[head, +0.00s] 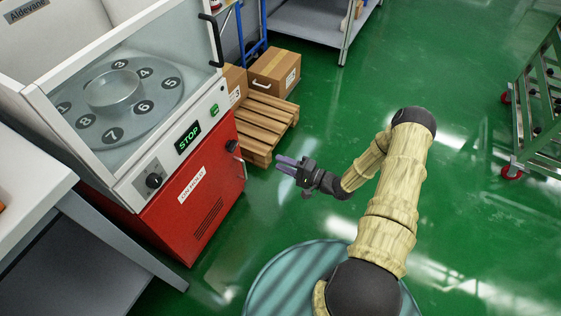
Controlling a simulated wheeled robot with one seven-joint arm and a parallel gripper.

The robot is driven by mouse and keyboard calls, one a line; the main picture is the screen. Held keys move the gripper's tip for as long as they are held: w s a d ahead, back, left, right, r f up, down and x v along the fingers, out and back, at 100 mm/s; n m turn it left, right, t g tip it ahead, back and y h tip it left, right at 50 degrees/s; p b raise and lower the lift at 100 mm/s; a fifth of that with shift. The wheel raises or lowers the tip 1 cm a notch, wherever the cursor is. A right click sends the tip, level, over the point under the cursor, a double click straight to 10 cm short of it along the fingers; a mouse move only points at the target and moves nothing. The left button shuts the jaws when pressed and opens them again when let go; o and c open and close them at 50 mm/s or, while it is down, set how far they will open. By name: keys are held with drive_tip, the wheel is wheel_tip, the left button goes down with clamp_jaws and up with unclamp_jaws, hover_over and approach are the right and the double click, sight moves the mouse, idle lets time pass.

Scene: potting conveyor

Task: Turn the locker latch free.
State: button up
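The red locker (190,205) is the lower part of the machine at the left, with an "ON HOLD" label on its front. A small black latch (232,146) sits at the upper right of that front, with a thin pale bar running down from it. My gripper (279,164), with purple fingers, is in the air to the right of the latch, clearly apart from it and pointing left. Nothing shows between the fingers. They look close together, and whether they are parted is too small to tell.
Above the locker are a STOP display (188,137), a black knob (153,180) and a clear hood with a numbered turntable (160,98). A wooden pallet (262,128) with cardboard boxes (273,70) stands behind. A green rack (535,110) is far right. Open green floor surrounds my arm.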

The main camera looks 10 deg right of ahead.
drive_tip(key=d+r+n+g+h, duration=0.2)
drive_tip(key=d+r+n+h, duration=0.1)
drive_tip(key=r+h, duration=0.3)
drive_tip(key=d+r+n+g+h, duration=0.3)
drive_tip(key=r+n+h, duration=0.1)
drive_tip(key=r+h, duration=0.2)
drive_tip(key=s+a+r+g+h, duration=0.1)
drive_tip(key=s+r, duration=0.5)
drive_tip(key=s, duration=0.3)
drive_tip(key=s+a+r+g+h, duration=0.1)
drive_tip(key=s+r+g, duration=0.1)
drive_tip(key=s+r, duration=0.4)
drive_tip(key=s, duration=0.2)
drive_tip(key=shift+s+a+n, duration=0.4)
drive_tip(key=shift+o, duration=0.2)
drive_tip(key=shift+w+d+f, duration=0.1)
